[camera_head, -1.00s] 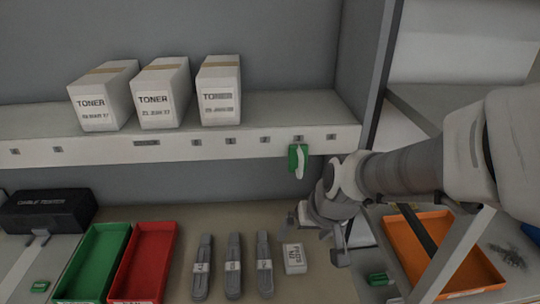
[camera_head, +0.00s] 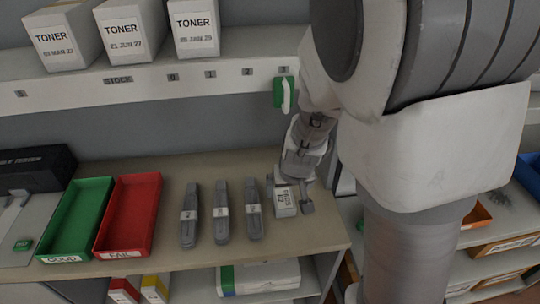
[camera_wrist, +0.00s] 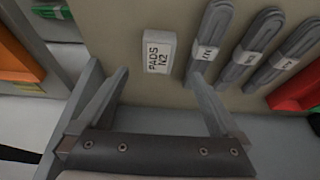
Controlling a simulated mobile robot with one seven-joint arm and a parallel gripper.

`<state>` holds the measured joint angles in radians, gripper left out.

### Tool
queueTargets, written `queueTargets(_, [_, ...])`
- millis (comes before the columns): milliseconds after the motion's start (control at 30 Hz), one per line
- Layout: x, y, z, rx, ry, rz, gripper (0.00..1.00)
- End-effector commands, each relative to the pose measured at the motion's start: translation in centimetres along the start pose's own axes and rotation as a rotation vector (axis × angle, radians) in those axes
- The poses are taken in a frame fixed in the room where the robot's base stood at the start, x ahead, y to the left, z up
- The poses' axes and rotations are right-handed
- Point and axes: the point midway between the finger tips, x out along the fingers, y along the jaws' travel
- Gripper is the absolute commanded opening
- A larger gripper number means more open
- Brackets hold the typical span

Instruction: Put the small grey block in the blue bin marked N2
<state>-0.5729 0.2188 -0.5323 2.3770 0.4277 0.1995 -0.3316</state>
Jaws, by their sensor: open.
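The small grey block (camera_head: 285,203) is pale, with a printed label, and lies on the bench top near its right end. In the wrist view the block (camera_wrist: 158,52) reads "PADS N2". My gripper (camera_head: 293,194) is open, pointing down close over the block. In the wrist view the open fingers of my gripper (camera_wrist: 160,80) are empty, and the block shows beyond the tips, roughly centred between them. A blue bin (camera_head: 530,174) is partly visible at the right edge, on the side shelving; no N2 mark can be read on it.
Several dark grey cartridges (camera_head: 221,212) lie just left of the block. A red tray (camera_head: 130,215) and a green tray (camera_head: 76,220) stand further left. A shelf (camera_head: 140,85) with toner boxes runs behind. An orange bin (camera_head: 478,215) is at right, partly behind my arm.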

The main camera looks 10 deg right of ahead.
Motion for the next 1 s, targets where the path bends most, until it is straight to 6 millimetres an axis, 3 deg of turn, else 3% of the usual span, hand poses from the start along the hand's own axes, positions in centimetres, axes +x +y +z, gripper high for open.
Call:
queueTargets(33, [1.4,0.1,0.2,0.003,-0.001,0.002,1.0])
queueTargets(233, [4.5,0.1,0.1,0.003,0.0,0.002,1.0])
queueTargets(533, [6.5,0.1,-0.1,0.002,-0.001,0.001,1.0])
queueTargets(800, [10.4,0.3,-0.7,0.002,-0.002,0.001,1.0])
queueTargets(1000, [10.9,0.3,-0.8,0.001,0.0,0.0,1.0])
